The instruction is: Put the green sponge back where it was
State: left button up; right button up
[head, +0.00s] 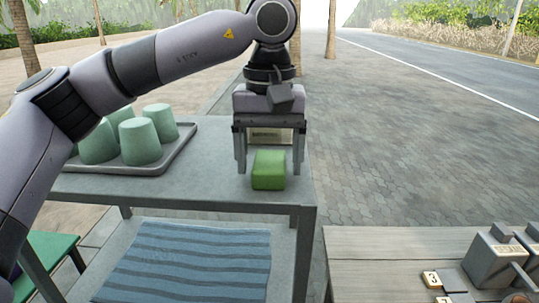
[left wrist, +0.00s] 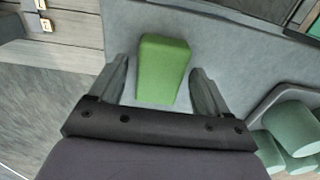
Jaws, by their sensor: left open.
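The green sponge (head: 269,170) lies on the grey table (head: 220,185) near its right edge in the head view. My left gripper (head: 270,170) is open above and around the sponge, pointing down, with one finger on each side. The left wrist view shows the sponge (left wrist: 163,68) between the spread fingers (left wrist: 158,85), with a gap on both sides. Whether the fingertips reach the tabletop is hard to tell. My right gripper is not in view.
A grey tray (head: 179,160) with several upturned green cups (head: 139,142) stands on the table's left. A striped blue cloth (head: 190,262) lies on a lower level. A wooden table (head: 380,258) at lower right carries grey boxes (head: 494,262) and a number tag (head: 431,279).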

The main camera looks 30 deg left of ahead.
aim_at(269, 161)
pick_arm(q)
notch_tip(269, 161, up, 12)
dwell(0.6)
dwell(0.5)
